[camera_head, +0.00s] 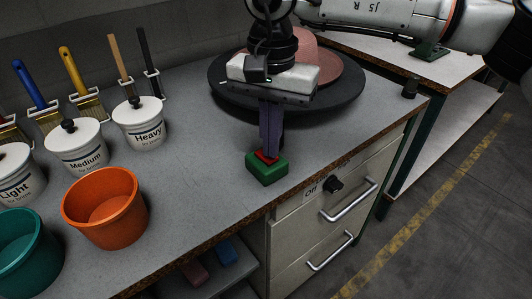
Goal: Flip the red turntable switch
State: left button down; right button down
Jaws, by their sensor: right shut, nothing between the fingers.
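The red turntable switch (266,157) is set in a small green box (268,172) near the front edge of the grey worktop. My right gripper (268,150) points down at the switch with its fingers shut and empty. Its fingertips are at or just above the red part, and I cannot tell whether they touch it. They hide part of the switch, so its tilt is unclear. Behind the gripper is a dark round turntable (222,88) with a pinkish hat (326,68) on it, partly hidden by my arm. My left gripper is not in view.
An orange pot (105,208) and a teal pot (25,255) stand at the left front. Lidded white pots such as the Heavy one (140,125) and several brushes stand behind. A black knob (334,184) marked Off is on the drawer front. Worktop left of the switch is clear.

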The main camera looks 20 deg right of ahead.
jog(key=shift+f+b, duration=0.35)
jog(key=shift+f, duration=0.25)
jog(key=shift+r, duration=0.15)
jog(key=shift+r+p, duration=2.7)
jog(key=shift+r, duration=0.75)
jog(key=shift+f, duration=0.1)
